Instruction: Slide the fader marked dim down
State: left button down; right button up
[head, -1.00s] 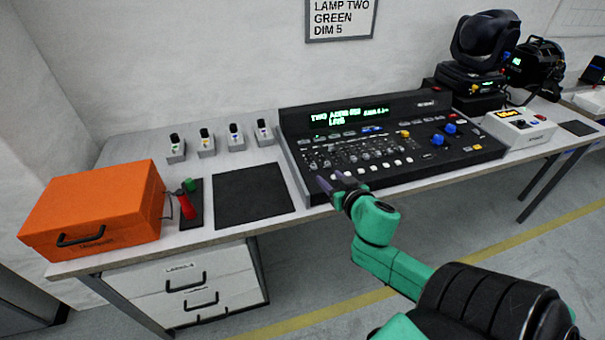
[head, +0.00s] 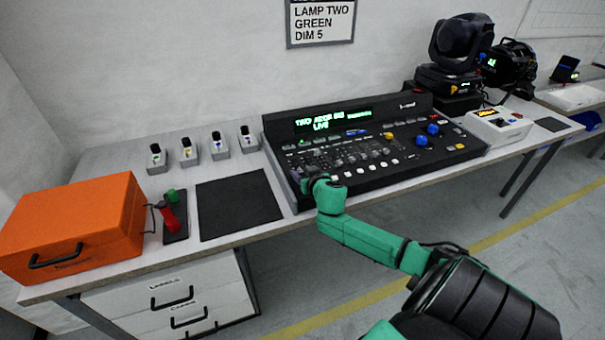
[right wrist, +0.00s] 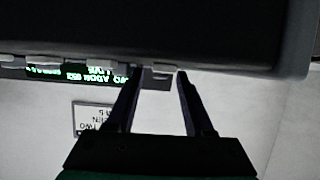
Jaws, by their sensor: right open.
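The black lighting console (head: 400,176) stands on the table with a row of faders (head: 345,160) and a lit green screen (head: 333,119). The fader labels are too small to read, so I cannot tell which is dim. My right gripper (head: 303,177) is at the console's front left, over its left end of faders, its fingers partly hidden by the wrist. In the right wrist view the gripper (right wrist: 160,76) is open, and a pale fader cap (right wrist: 165,69) shows between its fingertips against the dark console; contact cannot be told. My left gripper is not in view.
A wall sign (head: 320,22) reads LAMP TWO GREEN DIM 5. A dark mat (head: 238,204), an orange case (head: 75,225) and several small grey holders (head: 219,148) lie left of the console. A white box (head: 499,127) stands close on its right.

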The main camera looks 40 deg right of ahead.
grip_shut()
dwell(1.4)
